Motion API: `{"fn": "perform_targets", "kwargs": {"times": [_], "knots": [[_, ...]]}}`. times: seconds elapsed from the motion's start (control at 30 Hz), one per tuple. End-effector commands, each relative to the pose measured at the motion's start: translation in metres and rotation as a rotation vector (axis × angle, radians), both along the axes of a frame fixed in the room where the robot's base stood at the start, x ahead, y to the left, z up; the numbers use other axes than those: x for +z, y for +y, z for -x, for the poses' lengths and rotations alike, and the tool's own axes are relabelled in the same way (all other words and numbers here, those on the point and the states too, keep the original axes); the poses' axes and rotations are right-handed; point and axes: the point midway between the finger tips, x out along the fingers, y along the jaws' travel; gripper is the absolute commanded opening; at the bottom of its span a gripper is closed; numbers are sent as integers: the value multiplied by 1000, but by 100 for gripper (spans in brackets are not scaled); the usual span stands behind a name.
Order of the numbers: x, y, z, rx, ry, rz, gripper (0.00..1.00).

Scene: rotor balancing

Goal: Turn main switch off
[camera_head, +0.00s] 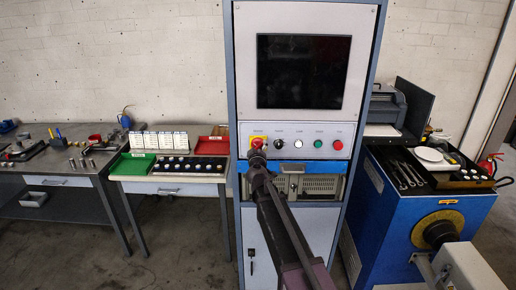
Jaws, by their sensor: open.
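The main switch (257,141), a red knob on a yellow plate, is at the left end of the control panel on the tall cabinet. My gripper (257,153) is directly in front of it or just below it in the picture, seen from behind along my arm. The gripper is open. Its fingertips are small, and I cannot tell whether they touch the knob or straddle it. The lower part of the switch is partly hidden, and its turned position is not readable. The screen (303,71) above is dark.
Black, white, green and red buttons (338,145) sit right of the switch on the same panel. A blue machine (380,205) with a tray of tools stands to the right. A small table (170,188) with green and red trays and a workbench (60,182) stand left.

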Motion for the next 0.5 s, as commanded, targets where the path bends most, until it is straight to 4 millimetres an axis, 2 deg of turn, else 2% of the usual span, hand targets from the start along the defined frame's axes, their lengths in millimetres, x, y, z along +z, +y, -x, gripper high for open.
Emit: {"fn": "perform_targets", "kwargs": {"times": [0.17, 0.47, 0.5], "knots": [[0, 0, -10, 0, 0, 0, 100], [0, 0, -10, 1, -1, 0, 100], [0, 0, -10, 1, -1, 0, 97]]}}
